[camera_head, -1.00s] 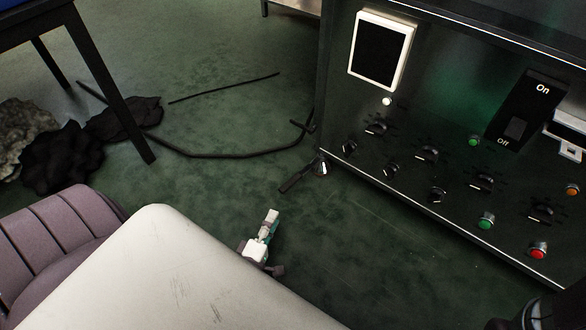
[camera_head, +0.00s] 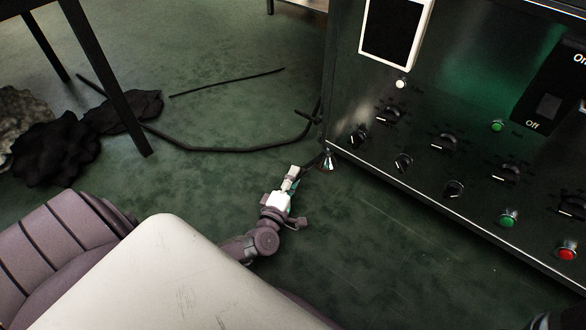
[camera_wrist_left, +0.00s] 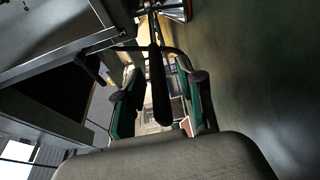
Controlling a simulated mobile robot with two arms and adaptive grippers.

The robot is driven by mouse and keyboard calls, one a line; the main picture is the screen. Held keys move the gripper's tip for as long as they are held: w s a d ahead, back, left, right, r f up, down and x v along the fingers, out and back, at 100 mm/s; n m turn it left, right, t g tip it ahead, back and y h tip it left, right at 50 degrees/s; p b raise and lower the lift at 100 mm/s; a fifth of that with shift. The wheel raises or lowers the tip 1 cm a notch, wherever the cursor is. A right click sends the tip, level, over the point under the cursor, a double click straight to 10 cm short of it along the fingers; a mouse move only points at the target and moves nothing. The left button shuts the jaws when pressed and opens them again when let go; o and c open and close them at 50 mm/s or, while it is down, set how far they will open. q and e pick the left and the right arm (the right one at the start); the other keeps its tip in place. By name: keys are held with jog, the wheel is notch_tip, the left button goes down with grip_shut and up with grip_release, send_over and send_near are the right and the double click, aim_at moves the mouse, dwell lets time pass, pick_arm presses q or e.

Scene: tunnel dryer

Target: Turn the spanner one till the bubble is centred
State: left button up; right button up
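The dark spanner (camera_wrist_left: 158,85) shows in the left wrist view, its long handle hanging between the two fingers of my left gripper (camera_wrist_left: 160,98). The fingers are open, with a gap visible on each side of the handle. The spanner's far end is by the shiny metal foot (camera_wrist_left: 174,8) of the machine. In the head view my left gripper (camera_head: 292,172) is low by the machine's near left corner, just left of the foot (camera_head: 329,160), and covers most of the spanner. I cannot make out a bubble level.
The dark control cabinet (camera_head: 360,95) with knobs and buttons fills the right side. A black cable (camera_head: 215,151) lies on the green floor behind my left gripper. Dark cloth heaps (camera_head: 55,150) and a table leg (camera_head: 110,85) are at the left.

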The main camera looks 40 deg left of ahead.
pick_arm(q)
grip_shut()
dwell(0.3)
jog(key=shift+a, duration=0.1)
